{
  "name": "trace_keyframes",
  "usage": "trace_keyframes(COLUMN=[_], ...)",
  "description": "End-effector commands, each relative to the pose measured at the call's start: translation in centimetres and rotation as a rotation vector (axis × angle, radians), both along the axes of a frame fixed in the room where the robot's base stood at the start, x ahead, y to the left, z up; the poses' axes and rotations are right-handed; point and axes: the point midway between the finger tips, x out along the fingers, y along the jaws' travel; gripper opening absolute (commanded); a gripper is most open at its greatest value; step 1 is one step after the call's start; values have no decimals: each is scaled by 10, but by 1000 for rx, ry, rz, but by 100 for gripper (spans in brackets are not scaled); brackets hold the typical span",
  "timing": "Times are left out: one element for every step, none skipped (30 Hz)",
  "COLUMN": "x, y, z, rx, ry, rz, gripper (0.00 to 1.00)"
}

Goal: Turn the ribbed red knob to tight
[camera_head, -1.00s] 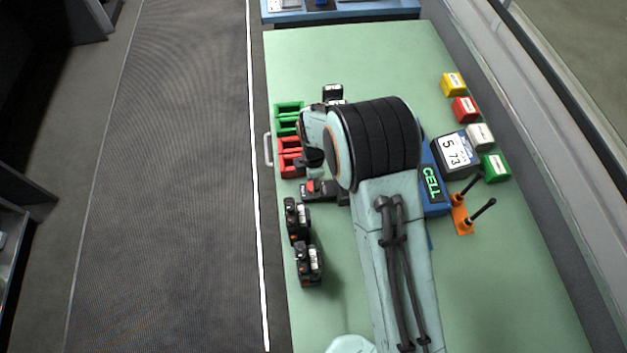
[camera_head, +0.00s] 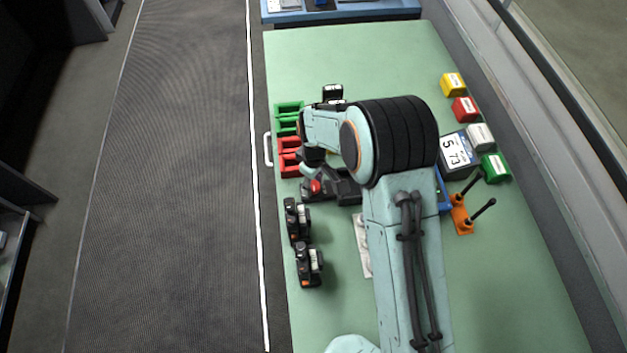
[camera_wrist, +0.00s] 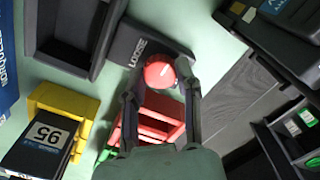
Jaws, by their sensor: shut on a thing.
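The red knob (camera_wrist: 159,72) sits on a dark base (camera_wrist: 128,48) with a white "LOOSE" label beside it in the wrist view. A short pale mark shows on the knob's top. My gripper (camera_wrist: 161,90) is shut on the knob, with one dark finger on each side. No "tight" label can be read. In the head view the knob (camera_head: 315,186) shows as a small red spot near the table's left edge, with my gripper (camera_head: 312,174) at it and my arm covering part of the area around it.
Red bins (camera_head: 288,158) and green bins (camera_head: 289,108) stand just beyond the knob. Dark devices (camera_head: 308,264) stand nearer along the left edge. An orange two-lever unit (camera_head: 461,220) and several coloured blocks (camera_head: 466,109) are at the right. The near table (camera_head: 500,290) is clear at right.

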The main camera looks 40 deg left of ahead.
Motion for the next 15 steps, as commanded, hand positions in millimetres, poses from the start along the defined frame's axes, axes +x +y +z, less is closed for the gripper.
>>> trace_keyframes(x=[0, 0, 0, 0, 0, 0, 0, 0, 0, 0, 0, 0, 0, 0, 0], y=[0, 0, 0, 0, 0, 0, 0, 0, 0, 0, 0, 0, 0, 0, 0], z=[-1, -1, -1, -1, -1, -1, -1, -1, -1, -1, -1, -1, -1, -1, -1], rx=[0, 0, 0, 0, 0, 0, 0, 0, 0, 0, 0, 0, 0, 0, 0], ry=[0, 0, 0, 0, 0, 1, 1, 0, 0, 0, 0, 1, 1, 1, 0], rz=[-44, -72, -110, -138, -167, -205, -234, -263, -301, -330, -358, -396, -424, -452, -490], gripper=[0, 0, 0, 0, 0, 0, 0, 0, 0, 0, 0, 0, 0, 0, 0])
